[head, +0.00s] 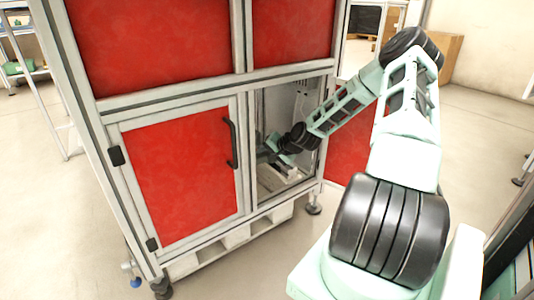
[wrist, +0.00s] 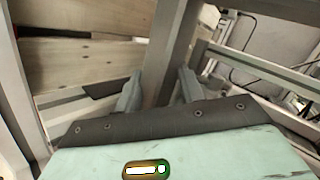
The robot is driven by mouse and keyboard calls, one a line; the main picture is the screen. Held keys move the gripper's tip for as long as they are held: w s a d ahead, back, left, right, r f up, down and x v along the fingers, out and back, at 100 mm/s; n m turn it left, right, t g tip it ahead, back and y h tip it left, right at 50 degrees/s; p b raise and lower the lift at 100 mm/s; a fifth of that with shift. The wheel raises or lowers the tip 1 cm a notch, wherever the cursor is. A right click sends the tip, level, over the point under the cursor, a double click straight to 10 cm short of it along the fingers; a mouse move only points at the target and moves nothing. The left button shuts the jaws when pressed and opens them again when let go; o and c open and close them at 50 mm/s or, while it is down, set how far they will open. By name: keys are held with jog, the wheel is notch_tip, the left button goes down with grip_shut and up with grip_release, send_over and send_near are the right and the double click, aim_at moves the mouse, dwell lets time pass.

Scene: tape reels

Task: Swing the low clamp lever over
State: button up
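My gripper (head: 272,148) reaches through the lower opening of the red-panelled cabinet (head: 180,170), with the arm coming in from the right. In the wrist view, the two grey fingertips of my gripper (wrist: 159,82) stand apart. A long grey bar (wrist: 172,50) runs down the picture between them. I cannot tell whether it lies between the fingers or beyond them, or whether it is the clamp lever. I see no sure contact with it. No clamp lever can be picked out for certain in the head view, where my gripper and wrist cover part of the opening.
The closed red door with a black handle (head: 230,144) is left of the opening. Frame posts border the opening closely. A pale block (head: 281,176) lies low inside it. In the wrist view, wooden boards (wrist: 80,60) are at left and a metal rail (wrist: 260,72) at right.

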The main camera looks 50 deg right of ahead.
jog(key=shift+o, duration=0.3)
jog(key=shift+d+b, duration=0.25)
jog(key=shift+b, duration=0.1)
jog(key=shift+s+r+b, duration=0.1)
jog(key=shift+r+b, duration=0.05)
jog(key=shift+b, duration=0.2)
